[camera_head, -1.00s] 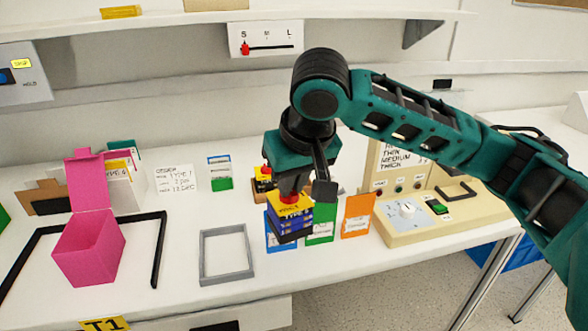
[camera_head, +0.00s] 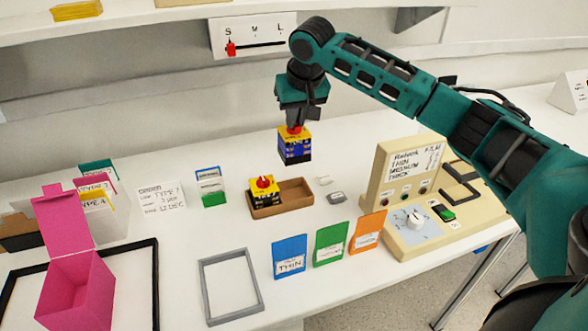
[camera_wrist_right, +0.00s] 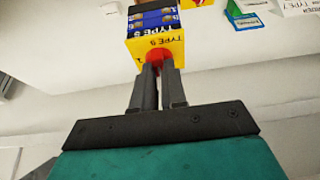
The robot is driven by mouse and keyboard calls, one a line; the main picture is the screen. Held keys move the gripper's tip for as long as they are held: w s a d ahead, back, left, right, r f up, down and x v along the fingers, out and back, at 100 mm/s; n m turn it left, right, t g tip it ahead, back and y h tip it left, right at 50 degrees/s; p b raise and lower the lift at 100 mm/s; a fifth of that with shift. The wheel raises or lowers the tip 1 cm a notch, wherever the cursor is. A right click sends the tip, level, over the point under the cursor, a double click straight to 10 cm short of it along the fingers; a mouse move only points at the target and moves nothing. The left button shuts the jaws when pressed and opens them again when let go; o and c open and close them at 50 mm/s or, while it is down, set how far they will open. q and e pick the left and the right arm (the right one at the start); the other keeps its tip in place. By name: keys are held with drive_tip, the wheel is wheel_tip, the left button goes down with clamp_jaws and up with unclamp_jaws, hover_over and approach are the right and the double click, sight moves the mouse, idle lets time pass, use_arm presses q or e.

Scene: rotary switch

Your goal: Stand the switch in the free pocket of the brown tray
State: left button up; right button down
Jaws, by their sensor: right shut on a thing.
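The switch (camera_head: 294,147), a yellow-topped block with dark blue sides and a red knob, hangs upright in the air. My right gripper (camera_head: 296,124) is shut on its red knob from above. The right wrist view also shows the switch (camera_wrist_right: 155,40) beyond the closed fingers (camera_wrist_right: 158,72), with "TYPE" lettering on its yellow face. The brown tray (camera_head: 286,211) stands on the table below. A similar yellow and black switch with a red knob (camera_head: 263,184) fills its left pocket; the right pocket is empty. The held switch is above and slightly behind that pocket. My left gripper is not in view.
Blue, green and orange cards (camera_head: 330,244) stand in front of the tray. A beige test device (camera_head: 411,226) is at the right and a small grey object (camera_head: 336,198) lies beside the tray. A grey frame (camera_head: 231,285) and pink box (camera_head: 76,289) are at front left.

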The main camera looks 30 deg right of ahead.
wheel_tip(320, 180, down, 14)
drive_tip(key=shift+r, duration=0.25)
drive_tip(key=shift+w+f, duration=0.1)
drive_tip(key=c, duration=1.2)
unclamp_jaws()
drive_tip(key=v, duration=1.2)
